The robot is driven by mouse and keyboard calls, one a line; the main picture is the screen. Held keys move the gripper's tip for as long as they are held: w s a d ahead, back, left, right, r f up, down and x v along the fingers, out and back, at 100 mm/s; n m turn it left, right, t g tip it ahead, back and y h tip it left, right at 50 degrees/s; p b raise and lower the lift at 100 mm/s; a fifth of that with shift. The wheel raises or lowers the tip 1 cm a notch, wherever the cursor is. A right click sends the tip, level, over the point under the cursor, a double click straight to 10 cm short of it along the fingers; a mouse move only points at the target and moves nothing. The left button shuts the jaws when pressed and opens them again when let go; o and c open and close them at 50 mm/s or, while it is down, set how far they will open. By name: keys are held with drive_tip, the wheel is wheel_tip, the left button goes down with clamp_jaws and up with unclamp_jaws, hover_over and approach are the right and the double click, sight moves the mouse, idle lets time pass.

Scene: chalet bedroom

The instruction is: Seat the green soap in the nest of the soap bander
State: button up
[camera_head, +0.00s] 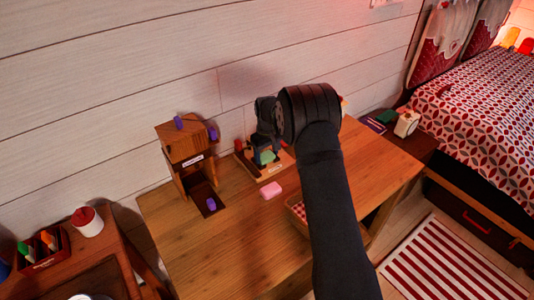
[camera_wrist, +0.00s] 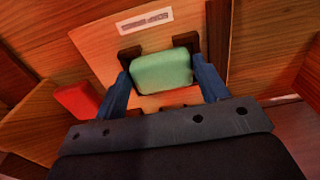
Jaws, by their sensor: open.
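The soap bander (camera_head: 272,171) is a wooden board with a printed label and dark corner pieces, near the wall on the desk. The green soap (camera_wrist: 162,72) lies between the dark corner pieces of the bander (camera_wrist: 130,53) in the wrist view; it also shows below my gripper in the head view (camera_head: 267,157). My gripper (camera_wrist: 160,78) is open, with one blue finger on each side of the soap. I cannot tell whether the fingers touch it or whether it rests fully flat. The soap's near lower edge is partly hidden.
A pink soap (camera_head: 271,190) lies on the desk (camera_head: 240,235) in front of the bander. A wooden stand (camera_head: 182,142) with several purple pieces is to the left. A red block (camera_wrist: 77,98) is beside my left finger. A basket (camera_head: 297,207) is partly behind my arm.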

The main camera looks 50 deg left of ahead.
sight(266, 156)
drive_tip(key=shift+s+d+f, duration=0.2)
drive_tip(key=shift+s+f, duration=0.1)
drive_tip(key=shift+f, duration=0.35)
wheel_tip(266, 156, up, 14)
drive_tip(key=shift+w+a+f, duration=0.15)
drive_tip(key=shift+w+f, duration=0.05)
drive_tip(key=shift+f, duration=0.05)
wheel_tip(266, 156, down, 11)
drive_tip(key=shift+f, duration=0.15)
